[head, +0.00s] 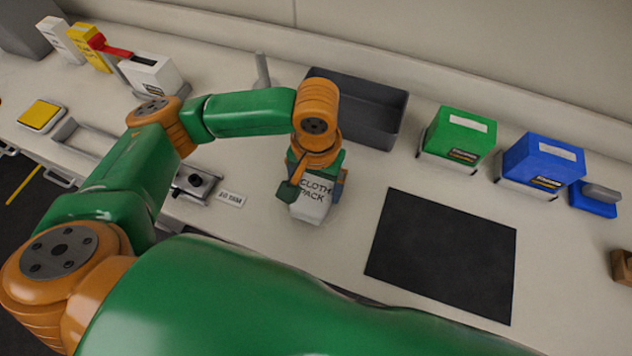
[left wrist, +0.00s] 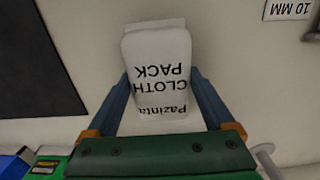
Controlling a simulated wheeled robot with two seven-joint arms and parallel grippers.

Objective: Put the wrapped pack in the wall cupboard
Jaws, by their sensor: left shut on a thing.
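The wrapped pack (head: 311,206) is white, with "CLOTH PACK" in dark letters, and is at the middle of the counter in the head view. My left gripper (head: 315,188) points down from above and is shut on it. In the left wrist view the pack (left wrist: 158,62) sits between the two blue-grey fingers, one along each side. I cannot tell whether its base touches the counter. The wall cupboard does not show in either view. My right gripper is not in view.
A dark grey open bin (head: 377,97) stands behind the gripper. A black mat (head: 443,255) lies to the right, bare. Green (head: 457,139) and blue (head: 541,163) boxes stand at the back right. A small metal device (head: 196,184) and a label (head: 230,198) lie left of the pack.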

